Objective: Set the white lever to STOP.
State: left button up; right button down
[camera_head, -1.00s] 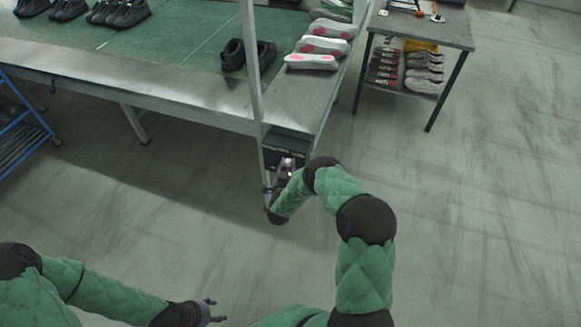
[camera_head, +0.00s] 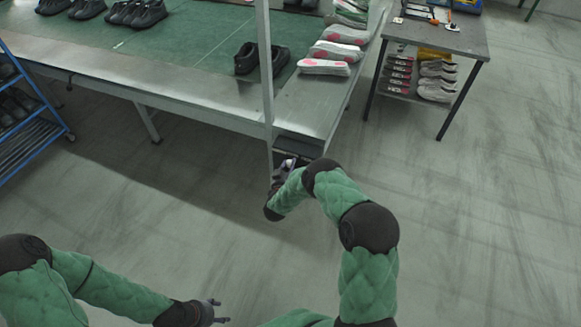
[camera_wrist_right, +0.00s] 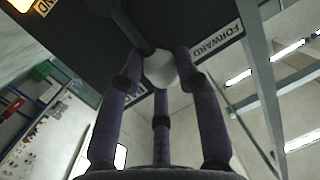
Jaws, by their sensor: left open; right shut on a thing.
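The white lever shows in the right wrist view as a white rounded knob (camera_wrist_right: 160,68) on a dark stem, against a dark panel (camera_wrist_right: 195,22). My right gripper (camera_wrist_right: 160,78) has its purple fingers around the knob and is shut on it. A FORWARD label (camera_wrist_right: 218,52) is right of the knob. Another label (camera_wrist_right: 133,92), partly covered, is lower left. In the head view my right gripper (camera_head: 284,172) is at the control box by the table corner and hides the lever. My left gripper (camera_head: 216,312) is open and empty at the bottom, over the floor.
The green-topped table (camera_head: 190,50) carries dark shoes (camera_head: 262,60) and grey-and-pink shoe parts (camera_head: 325,68). An upright post (camera_head: 266,70) stands beside my right gripper. A side table (camera_head: 440,38) is at upper right, a blue rack (camera_head: 30,120) at left. The floor between is clear.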

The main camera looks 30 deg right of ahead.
jog(key=shift+w+a+r, duration=0.1)
jog(key=shift+w+r, duration=0.2)
jog(key=shift+r, duration=0.1)
jog(key=c, duration=1.1)
grip_release()
jog(key=shift+o, duration=0.8)
jog(key=shift+s+f, duration=0.1)
jog(key=shift+f, duration=0.1)
jog(key=shift+s, duration=0.1)
jog(key=v, duration=1.2)
